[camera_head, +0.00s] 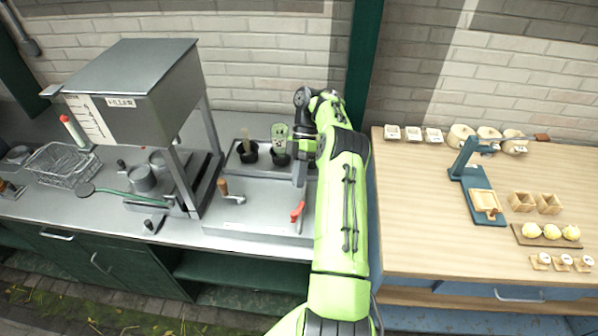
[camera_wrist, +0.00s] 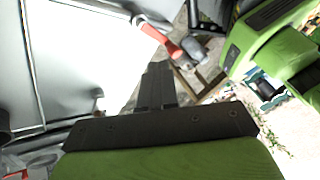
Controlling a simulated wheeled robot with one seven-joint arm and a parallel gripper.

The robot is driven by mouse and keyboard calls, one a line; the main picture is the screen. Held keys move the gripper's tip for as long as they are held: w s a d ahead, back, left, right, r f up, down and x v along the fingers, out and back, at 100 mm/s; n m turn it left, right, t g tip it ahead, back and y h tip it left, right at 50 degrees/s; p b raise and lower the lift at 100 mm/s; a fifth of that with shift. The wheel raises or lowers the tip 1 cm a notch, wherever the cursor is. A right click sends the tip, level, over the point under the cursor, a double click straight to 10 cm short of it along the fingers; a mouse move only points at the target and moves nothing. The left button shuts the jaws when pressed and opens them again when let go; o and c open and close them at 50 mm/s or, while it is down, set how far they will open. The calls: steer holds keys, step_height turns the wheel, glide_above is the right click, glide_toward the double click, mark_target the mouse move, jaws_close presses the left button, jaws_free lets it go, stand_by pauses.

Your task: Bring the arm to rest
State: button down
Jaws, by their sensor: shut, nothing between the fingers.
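My green arm reaches over the metal counter (camera_head: 260,232), its forearm raised and its wrist bent over near the wall. My gripper (camera_wrist: 156,72) shows in the wrist view with its dark fingers together and nothing between them. In the head view the wrist and forearm partly hide the gripper, so its exact tip is hard to tell. A red-handled lever (camera_head: 297,211) is at the counter's front right; a red handle (camera_wrist: 160,35) also shows beyond the fingertips in the wrist view. I cannot tell whether the fingers touch anything.
A hopper-like grey box (camera_head: 150,90) on legs stands left of my arm. Black cups (camera_head: 247,152) sit in a tray behind. A wire basket (camera_head: 62,165) is far left. A wooden table (camera_head: 430,220) at right carries small boxes and a blue press (camera_head: 475,180). A green post (camera_head: 364,60) stands behind my arm.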

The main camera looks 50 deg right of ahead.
steer(key=shift+v, duration=1)
